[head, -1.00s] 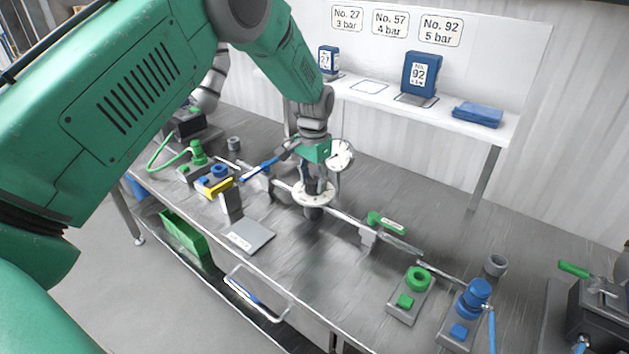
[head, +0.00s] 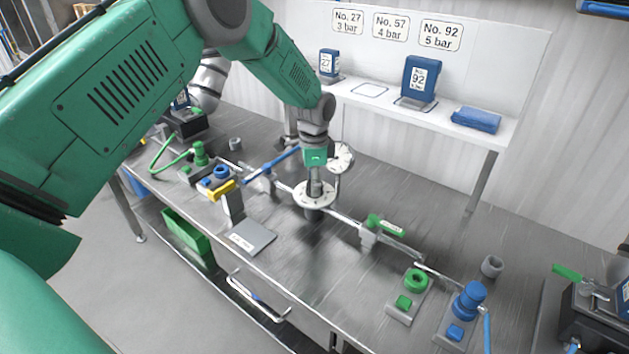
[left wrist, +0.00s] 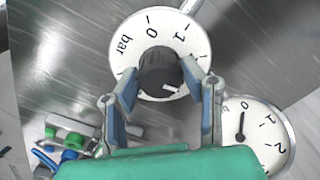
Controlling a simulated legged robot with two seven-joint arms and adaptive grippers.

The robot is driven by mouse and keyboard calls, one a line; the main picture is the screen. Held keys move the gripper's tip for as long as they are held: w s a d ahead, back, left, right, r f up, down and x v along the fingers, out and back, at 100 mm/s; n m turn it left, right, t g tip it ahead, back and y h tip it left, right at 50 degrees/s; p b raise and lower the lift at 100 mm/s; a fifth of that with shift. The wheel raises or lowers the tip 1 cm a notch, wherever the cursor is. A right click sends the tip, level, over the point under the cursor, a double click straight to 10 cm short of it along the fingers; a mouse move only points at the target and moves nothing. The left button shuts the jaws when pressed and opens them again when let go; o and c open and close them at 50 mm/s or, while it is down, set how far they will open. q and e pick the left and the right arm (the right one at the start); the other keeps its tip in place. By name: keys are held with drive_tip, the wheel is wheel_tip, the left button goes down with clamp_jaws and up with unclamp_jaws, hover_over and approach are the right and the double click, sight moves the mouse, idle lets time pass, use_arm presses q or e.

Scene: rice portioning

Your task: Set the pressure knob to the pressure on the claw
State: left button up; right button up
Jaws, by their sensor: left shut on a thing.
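The pressure knob (left wrist: 158,72) is a dark ribbed cap with a pale mark, in the middle of a white dial (left wrist: 125,42) marked in bar, with 0 and 1 readable. In the head view the dial (head: 306,198) lies flat on the pipe over the bench. My left gripper (head: 314,188) points straight down on it. In the left wrist view its blue-grey fingers (left wrist: 160,80) are shut on the knob from both sides. A round gauge (head: 341,158) stands just behind; its dark needle shows in the left wrist view (left wrist: 242,125). My right gripper is not in view.
Wall signs pair No. 27 (head: 347,22) with 3 bar, No. 57 (head: 390,26) with 4 bar, and No. 92 (head: 441,35) with 5 bar. A green lever (head: 385,226) and green and blue valves (head: 470,300) stand right of the dial.

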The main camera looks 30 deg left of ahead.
use_arm(q)
drive_tip(key=m, duration=0.5)
drive_tip(key=shift+s+f+m+p, duration=0.1)
drive_tip(key=shift+m+p, duration=0.2)
drive_tip(key=shift+p, duration=0.05)
drive_tip(key=m, duration=0.5)
drive_tip(key=shift+m, duration=0.3)
drive_tip(key=o, duration=1)
drive_tip(key=shift+o, duration=0.7)
drive_tip(key=shift+w+f, duration=0.1)
drive_tip(key=shift+w, duration=0.1)
drive_tip(key=shift+a, duration=0.1)
